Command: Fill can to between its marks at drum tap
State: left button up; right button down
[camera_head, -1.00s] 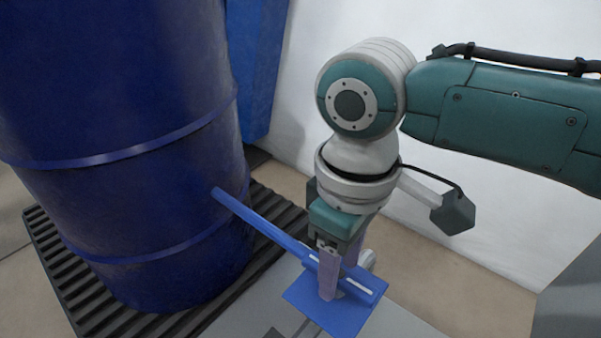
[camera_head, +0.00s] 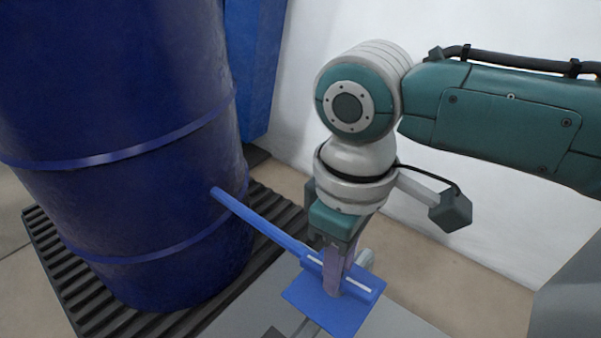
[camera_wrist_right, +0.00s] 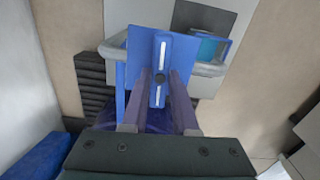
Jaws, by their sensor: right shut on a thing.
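The large dark blue drum (camera_head: 120,130) stands upright at the left in the head view. My right gripper (camera_head: 339,283) points down and is shut on this bar. The wrist view shows the bar (camera_wrist_right: 160,50) between the two fingers (camera_wrist_right: 160,88). Beyond the plate there, a teal patch (camera_wrist_right: 208,48) shows in part; I cannot tell if it is the can. The marks are not visible. My left gripper is out of view.
The drum stands on a dark ribbed pallet (camera_head: 62,285). A bright blue panel (camera_head: 252,70) and a white wall (camera_head: 300,100) lie behind. A light grey rounded bar (camera_wrist_right: 208,67) shows beyond the plate.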

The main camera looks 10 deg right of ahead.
jog(key=shift+r+n+p, duration=0.15)
jog(key=shift+n+p, duration=0.75)
jog(key=shift+n, duration=0.3)
jog(key=n+p, duration=0.1)
jog(key=n, duration=0.1)
jog(key=shift+n, duration=0.9)
jog(key=c, duration=0.7)
grip_release()
jog(key=shift+r+p, duration=1.85)
jog(key=shift+r, duration=3)
